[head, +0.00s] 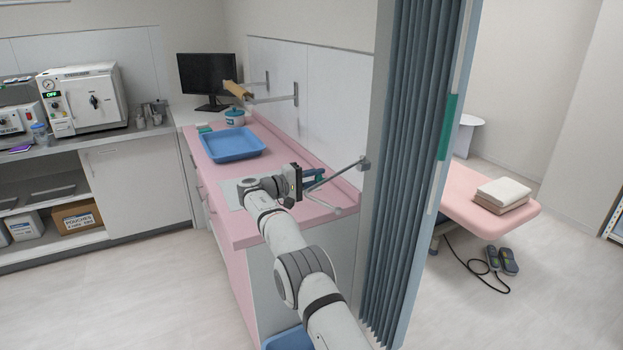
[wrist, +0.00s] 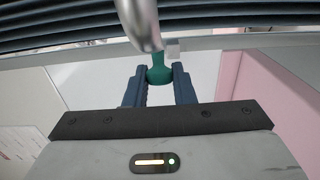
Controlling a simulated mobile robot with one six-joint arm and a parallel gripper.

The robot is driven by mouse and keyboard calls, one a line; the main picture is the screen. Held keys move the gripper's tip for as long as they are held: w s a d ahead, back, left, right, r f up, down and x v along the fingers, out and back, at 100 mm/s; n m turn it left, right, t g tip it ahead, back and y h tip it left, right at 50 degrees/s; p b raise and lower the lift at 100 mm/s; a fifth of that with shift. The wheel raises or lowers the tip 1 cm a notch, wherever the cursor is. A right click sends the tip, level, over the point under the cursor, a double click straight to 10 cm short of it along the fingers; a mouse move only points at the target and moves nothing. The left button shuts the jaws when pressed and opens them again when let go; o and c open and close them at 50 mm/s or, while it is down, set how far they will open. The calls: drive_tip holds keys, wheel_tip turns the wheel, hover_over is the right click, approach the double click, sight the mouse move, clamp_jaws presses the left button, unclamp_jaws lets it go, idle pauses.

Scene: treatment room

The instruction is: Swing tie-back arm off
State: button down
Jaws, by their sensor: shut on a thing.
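The tie-back arm (head: 340,174) is a thin metal rod running from a bracket at the wall edge beside the folding curtain (head: 409,160) out over the pink counter's right end. My gripper (head: 318,176) is at its outer part, above the counter. In the wrist view my gripper (wrist: 160,80) has its two dark fingers on either side of a green grip (wrist: 160,68), shut on it. The metal rod of the tie-back arm (wrist: 142,24) passes just above the grip. The curtain's dark pleats (wrist: 75,25) cross the top of that view. The fingertips are small in the head view.
A blue tray (head: 232,146) and a lidded pot (head: 235,118) stand on the pink counter (head: 222,178). Wall rods (head: 275,98) jut out further back. The left floor is clear.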

drive_tip(key=c, duration=1.6)
unclamp_jaws()
drive_tip(key=shift+w+d+r, duration=0.1)
drive_tip(key=shift+d, duration=0.2)
drive_tip(key=shift+c, duration=0.2)
drive_tip(key=o, duration=0.3)
drive_tip(key=shift+w+d, duration=0.15)
drive_tip(key=shift+o, duration=0.3)
drive_tip(key=shift+a, duration=0.2)
drive_tip(key=shift+s+a, duration=0.15)
drive_tip(key=shift+s, duration=0.05)
drive_tip(key=b+v, duration=0.1)
drive_tip(key=v, duration=0.6)
drive_tip(key=shift+a, duration=0.25)
drive_tip(key=shift+s, duration=0.1)
